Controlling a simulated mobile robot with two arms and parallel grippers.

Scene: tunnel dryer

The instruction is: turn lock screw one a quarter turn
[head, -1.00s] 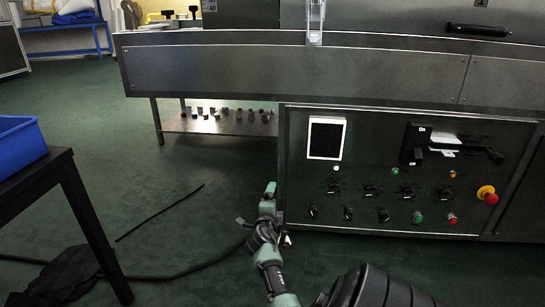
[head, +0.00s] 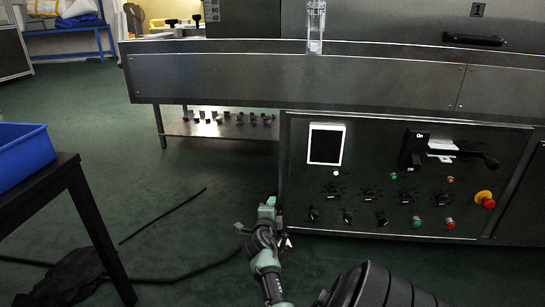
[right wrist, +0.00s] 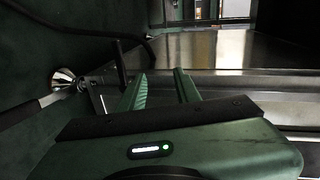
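I cannot pick out lock screw one for certain in either view. In the head view, my right gripper (head: 267,203) is low at the lower left corner of the dryer's control cabinet (head: 300,190), close to the floor. In the right wrist view, my right gripper (right wrist: 160,85) shows its two green fingers apart with nothing held between them. A shiny round metal foot (right wrist: 66,80) with a dark bar beside it is left of the fingers. A metal surface (right wrist: 220,50) lies beyond them. My left gripper is in neither view.
The cabinet front has several knobs, a white-framed screen (head: 325,144), a lever switch (head: 413,150) and a red stop button (head: 488,203). A low shelf (head: 220,128) holds several small parts. A dark table with a blue bin (head: 22,155) stands left. Cables (head: 165,215) lie on the green floor.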

